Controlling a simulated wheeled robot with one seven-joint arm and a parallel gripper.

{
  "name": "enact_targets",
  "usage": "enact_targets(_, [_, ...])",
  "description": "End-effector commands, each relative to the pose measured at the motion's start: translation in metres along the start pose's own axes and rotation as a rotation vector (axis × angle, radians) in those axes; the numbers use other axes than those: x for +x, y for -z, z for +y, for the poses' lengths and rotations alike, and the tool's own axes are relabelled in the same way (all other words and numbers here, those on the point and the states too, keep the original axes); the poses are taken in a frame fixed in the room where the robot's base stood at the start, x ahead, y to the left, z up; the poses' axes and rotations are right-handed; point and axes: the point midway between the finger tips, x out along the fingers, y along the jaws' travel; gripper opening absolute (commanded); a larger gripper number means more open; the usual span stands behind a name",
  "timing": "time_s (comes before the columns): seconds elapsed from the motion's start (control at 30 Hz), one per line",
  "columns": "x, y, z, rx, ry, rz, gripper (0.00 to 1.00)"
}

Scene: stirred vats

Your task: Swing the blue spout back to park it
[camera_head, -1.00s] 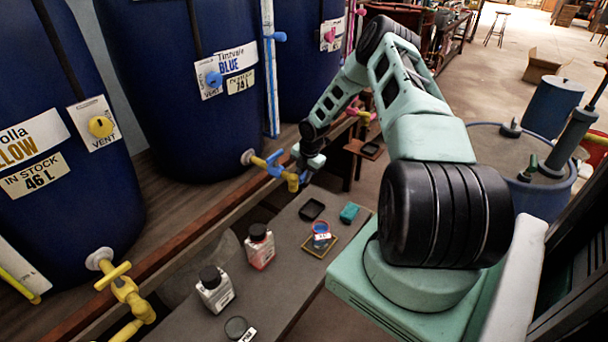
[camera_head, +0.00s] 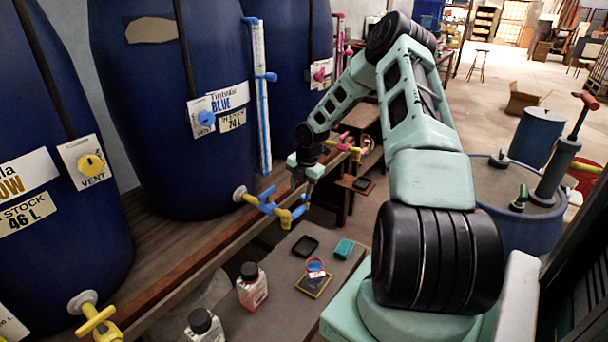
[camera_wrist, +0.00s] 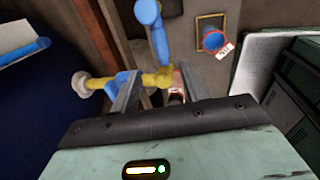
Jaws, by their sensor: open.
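The blue vat's tap (camera_head: 250,198) is yellow with a blue handle, low on the front of the vat marked Tintvale BLUE. Its blue spout (camera_wrist: 155,35) runs from the yellow elbow (camera_wrist: 160,78) toward the top of the wrist view. In the head view a short blue piece (camera_head: 300,211) shows beyond the elbow. My gripper (camera_wrist: 157,74) is open, with its fingers on either side of the elbow in the wrist view. In the head view, it (camera_head: 303,190) points down just above the spout end. Contact cannot be told.
On the bench (camera_head: 265,315) are a blue cup with a red rim (camera_head: 316,268) on a yellow-edged plate, a dark tray (camera_head: 305,246), a teal block (camera_head: 344,248) and bottles (camera_head: 252,288). The yellow tap (camera_head: 95,318) is at lower left; pink fittings (camera_head: 348,145) are farther back.

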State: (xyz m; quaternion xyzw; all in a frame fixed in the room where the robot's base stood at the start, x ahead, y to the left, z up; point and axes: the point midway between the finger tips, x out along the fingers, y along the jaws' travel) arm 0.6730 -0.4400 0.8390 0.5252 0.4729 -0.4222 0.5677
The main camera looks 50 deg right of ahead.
Motion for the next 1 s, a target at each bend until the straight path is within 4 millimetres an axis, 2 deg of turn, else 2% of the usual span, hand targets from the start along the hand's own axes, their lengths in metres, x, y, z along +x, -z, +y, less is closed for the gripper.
enact_targets(0.1, [-0.027,-0.001,0.000,0.000,-0.002,-0.003,0.45])
enact_targets(0.33, [-0.058,-0.001,0.000,-0.001,0.000,-0.002,0.45])
enact_targets(0.5, [-0.065,0.000,0.000,0.000,0.000,0.001,0.45])
enact_targets(1.0, [-0.065,0.000,0.000,-0.001,0.000,0.000,0.45])
